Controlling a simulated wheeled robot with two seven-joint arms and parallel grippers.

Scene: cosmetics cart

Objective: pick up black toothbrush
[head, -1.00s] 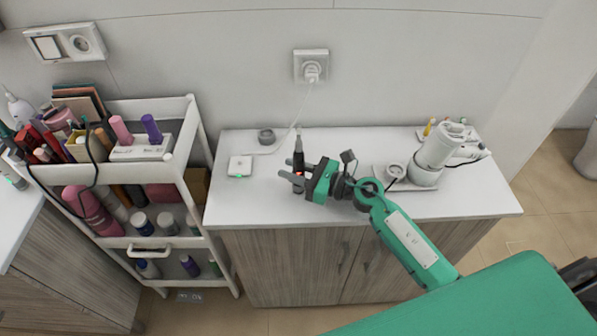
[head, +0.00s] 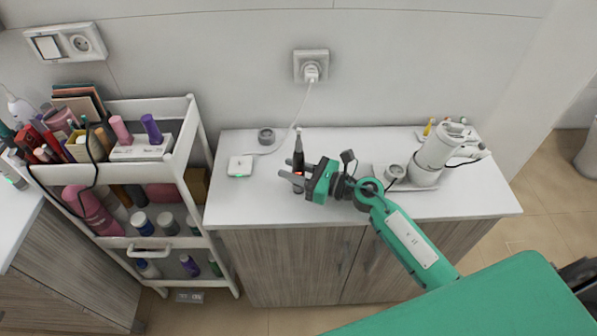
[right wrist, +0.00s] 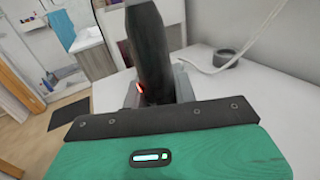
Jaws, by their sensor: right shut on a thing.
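The black toothbrush (head: 298,153) stands upright on the white counter, with a thin light head at its top and a red light low on its handle. My right gripper (head: 292,180) reaches it from the right and is shut around the lower handle. In the right wrist view the dark handle (right wrist: 148,50) rises between the grey fingers (right wrist: 155,92), and its top is cut off by the frame. I cannot tell whether its base touches the counter. My left gripper is not in view.
At right, a tray (head: 432,184) holds a white appliance (head: 432,158). A cosmetics cart (head: 190,150) stands at left.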

